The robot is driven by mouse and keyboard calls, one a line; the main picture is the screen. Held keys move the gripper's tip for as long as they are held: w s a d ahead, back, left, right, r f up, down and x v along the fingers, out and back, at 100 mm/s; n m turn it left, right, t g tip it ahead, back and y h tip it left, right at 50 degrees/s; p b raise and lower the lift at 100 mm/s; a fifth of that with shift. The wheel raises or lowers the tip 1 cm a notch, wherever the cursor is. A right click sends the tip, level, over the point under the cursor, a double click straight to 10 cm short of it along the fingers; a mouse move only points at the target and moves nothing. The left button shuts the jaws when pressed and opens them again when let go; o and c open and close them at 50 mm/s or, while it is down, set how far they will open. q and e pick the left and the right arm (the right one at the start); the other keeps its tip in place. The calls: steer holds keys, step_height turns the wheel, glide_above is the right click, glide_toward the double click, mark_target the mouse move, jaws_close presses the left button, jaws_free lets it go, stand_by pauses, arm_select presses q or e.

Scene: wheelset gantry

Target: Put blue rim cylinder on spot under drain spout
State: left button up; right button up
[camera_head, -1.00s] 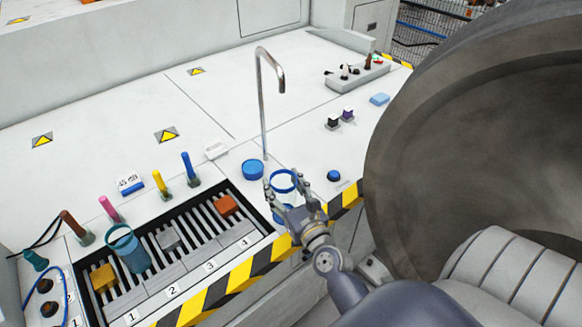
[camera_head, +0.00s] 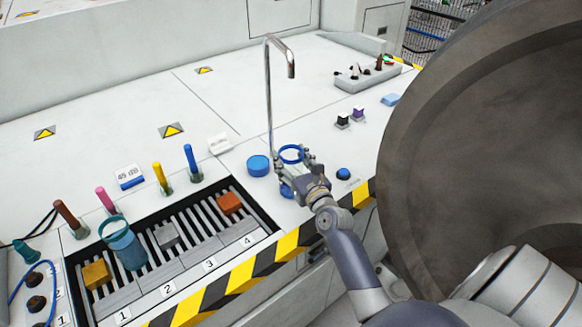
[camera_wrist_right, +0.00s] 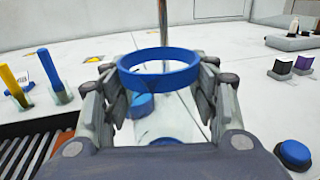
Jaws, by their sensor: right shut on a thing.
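My right gripper (camera_head: 296,172) is shut on a clear cylinder with a blue rim (camera_head: 291,153). In the right wrist view the blue rim (camera_wrist_right: 158,68) stands upright between the fingers (camera_wrist_right: 160,98). The chrome drain spout (camera_head: 269,90) rises from the white table just behind the cylinder, and its bent end hangs over to the right. A round blue spot (camera_head: 258,166) lies on the table just left of the held cylinder. In the wrist view it shows partly behind the cylinder. My left gripper is not in view.
A sunken grate (camera_head: 175,262) with coloured blocks and a teal-rimmed cylinder (camera_head: 123,245) lies to the left. A blue button (camera_head: 343,174) is right of the gripper. A large dark wheel (camera_head: 480,150) fills the right side. Coloured pegs stand behind the grate.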

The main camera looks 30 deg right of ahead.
steer(key=shift+f, duration=0.1)
steer(key=shift+f, duration=0.25)
steer(key=o, duration=1.1)
steer(key=shift+c, duration=0.2)
steer(key=shift+r, duration=0.1)
steer(key=shift+r, duration=0.1)
steer(key=s+a, duration=0.2)
steer(key=s, duration=1)
steer(key=shift+b, duration=0.35)
